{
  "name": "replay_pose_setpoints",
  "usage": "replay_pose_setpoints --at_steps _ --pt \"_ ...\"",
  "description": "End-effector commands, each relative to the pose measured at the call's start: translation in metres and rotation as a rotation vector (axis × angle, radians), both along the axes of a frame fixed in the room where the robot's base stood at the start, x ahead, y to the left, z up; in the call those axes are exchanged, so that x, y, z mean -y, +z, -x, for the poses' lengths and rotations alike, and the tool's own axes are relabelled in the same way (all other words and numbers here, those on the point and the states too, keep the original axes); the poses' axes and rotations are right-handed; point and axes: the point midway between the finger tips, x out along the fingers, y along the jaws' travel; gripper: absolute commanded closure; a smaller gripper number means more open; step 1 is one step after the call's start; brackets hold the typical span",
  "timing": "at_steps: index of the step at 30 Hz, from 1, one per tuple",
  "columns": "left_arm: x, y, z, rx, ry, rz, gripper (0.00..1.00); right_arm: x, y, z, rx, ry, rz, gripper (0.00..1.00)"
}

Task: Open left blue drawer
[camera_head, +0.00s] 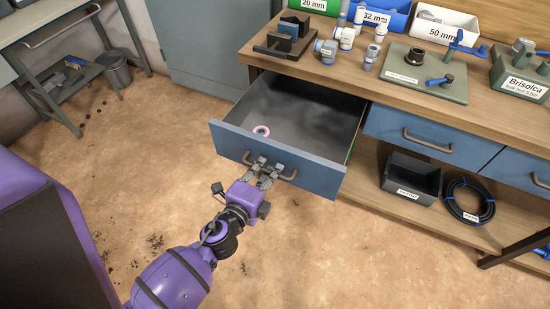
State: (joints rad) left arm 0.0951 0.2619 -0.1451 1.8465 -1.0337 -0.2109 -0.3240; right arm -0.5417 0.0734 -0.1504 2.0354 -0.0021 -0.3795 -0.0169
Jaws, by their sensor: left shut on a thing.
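The left blue drawer (310,168) is pulled well out from under the workbench. Its dark grey inside (310,110) shows, with a small pink ring (261,130) lying near the front left. My left gripper (266,168) is at the drawer's front and shut on its curved handle (289,176). My right gripper is not in view.
Two more blue drawers (433,135) are shut to the right. A wooden bench top (330,78) above holds pipe fittings, labelled bins and a vise. A lower shelf holds a black bin (411,178) and a coiled hose (470,202). The floor (330,260) in front is clear.

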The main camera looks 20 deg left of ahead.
Motion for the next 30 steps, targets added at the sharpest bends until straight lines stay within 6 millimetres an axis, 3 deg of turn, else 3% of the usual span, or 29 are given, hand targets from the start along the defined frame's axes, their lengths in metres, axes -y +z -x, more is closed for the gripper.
replay_pose_setpoints --at_steps 6,18,19,21,30 --pt "-0.001 0.0 0.016 -0.001 0.002 0.001 1.0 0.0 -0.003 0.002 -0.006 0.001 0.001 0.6" --pt "-0.001 0.0 0.017 0.0 0.001 0.0 1.0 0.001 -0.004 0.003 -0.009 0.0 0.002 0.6" --pt "-0.001 0.0 0.017 0.0 0.001 0.0 0.89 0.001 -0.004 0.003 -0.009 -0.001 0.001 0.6" --pt "-0.001 0.0 0.017 0.0 0.001 0.0 0.81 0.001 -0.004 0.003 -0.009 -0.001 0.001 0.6" --pt "-0.001 0.0 0.018 0.0 0.0 0.0 0.81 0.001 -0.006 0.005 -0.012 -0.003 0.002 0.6"
